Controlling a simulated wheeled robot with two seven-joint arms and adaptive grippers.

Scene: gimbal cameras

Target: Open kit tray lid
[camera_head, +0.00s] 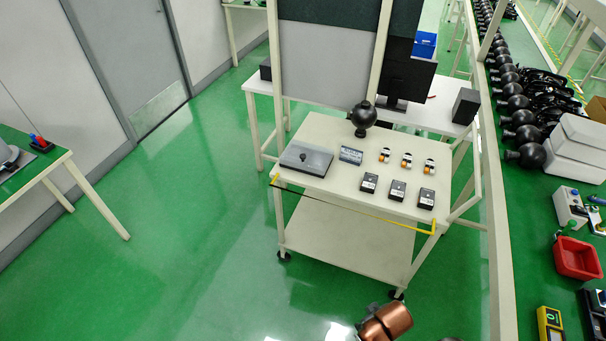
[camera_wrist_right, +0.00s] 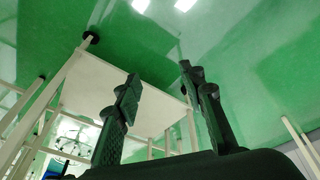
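The kit tray (camera_head: 318,171) is closed under a flat dark grey lid (camera_head: 296,157) with a small black knob (camera_head: 302,157) on top. It lies at the left end of the white cart's top (camera_head: 345,190) in the head view. My right gripper (camera_wrist_right: 159,72) shows in the right wrist view with its two dark fingers apart and nothing between them. It is well away from the tray, with the cart's lower shelf (camera_wrist_right: 120,100) and legs beyond it. The tray does not show in the wrist view. My left gripper is not in view.
The cart also holds a black round device (camera_head: 364,118), a small labelled box (camera_head: 351,155), several orange-and-white parts (camera_head: 406,160) and black boxes (camera_head: 398,190). A yellow-and-black bar (camera_head: 350,204) runs along its front edge. A red bin (camera_head: 578,258) is at right. Green floor (camera_head: 180,240) is clear at left.

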